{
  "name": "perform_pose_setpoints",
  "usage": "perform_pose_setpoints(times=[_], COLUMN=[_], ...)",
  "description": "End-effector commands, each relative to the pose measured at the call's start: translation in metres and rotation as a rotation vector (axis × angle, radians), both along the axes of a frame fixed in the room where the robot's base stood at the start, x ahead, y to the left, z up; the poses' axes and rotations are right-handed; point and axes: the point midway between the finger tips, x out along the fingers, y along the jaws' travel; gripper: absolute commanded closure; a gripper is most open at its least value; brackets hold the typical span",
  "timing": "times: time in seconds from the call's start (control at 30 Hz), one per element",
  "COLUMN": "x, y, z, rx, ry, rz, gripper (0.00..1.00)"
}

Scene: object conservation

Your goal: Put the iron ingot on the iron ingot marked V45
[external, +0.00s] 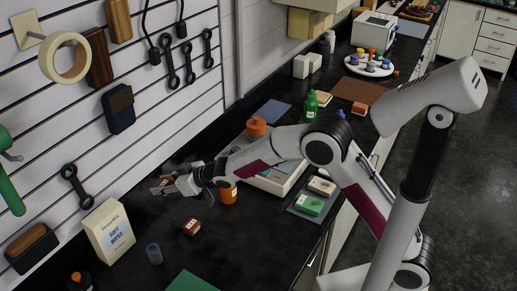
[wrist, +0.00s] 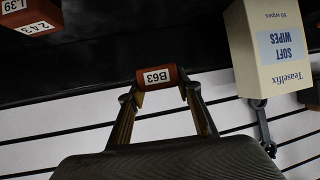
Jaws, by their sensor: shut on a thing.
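My gripper (external: 163,187) is above the left part of the dark counter, near the slatted wall. In the wrist view my gripper (wrist: 160,88) is shut on a small reddish-brown ingot (wrist: 158,77) marked B63, one fingertip at each end. A second reddish-brown ingot (external: 191,227) lies on the counter, in front of and to the right of my gripper. In the wrist view a reddish-brown block (wrist: 30,17) shows at the top left, with labels that seem to read 2.43 and L39. I can read no V45 mark in either view.
A Soft Wipes box (external: 109,232) stands at the left and a small blue-grey cylinder (external: 154,254) is near it. An orange bottle (external: 228,193) is close to my arm. A tray (external: 333,199) holds a green block (external: 310,204). Bare counter surrounds the lying ingot.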

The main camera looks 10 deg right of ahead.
Motion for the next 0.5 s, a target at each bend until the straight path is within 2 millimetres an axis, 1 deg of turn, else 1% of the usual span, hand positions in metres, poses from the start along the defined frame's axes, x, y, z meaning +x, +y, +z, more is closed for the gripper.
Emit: perform_pose_setpoints(times=[0.03,0.17,0.27,0.4,0.5], x=[0.001,0.003,0.001,-0.007,-0.018], y=[0.0,-0.003,-0.01,-0.021,-0.032], z=[0.006,0.018,0.026,0.037,0.044], rx=[0.004,0.004,0.005,0.003,0.004], ry=[-0.004,-0.006,-0.006,-0.006,-0.006], rz=[0.0,-0.004,0.0,0.019,0.043], gripper=[1.0,1.0,1.0,1.0,1.0])
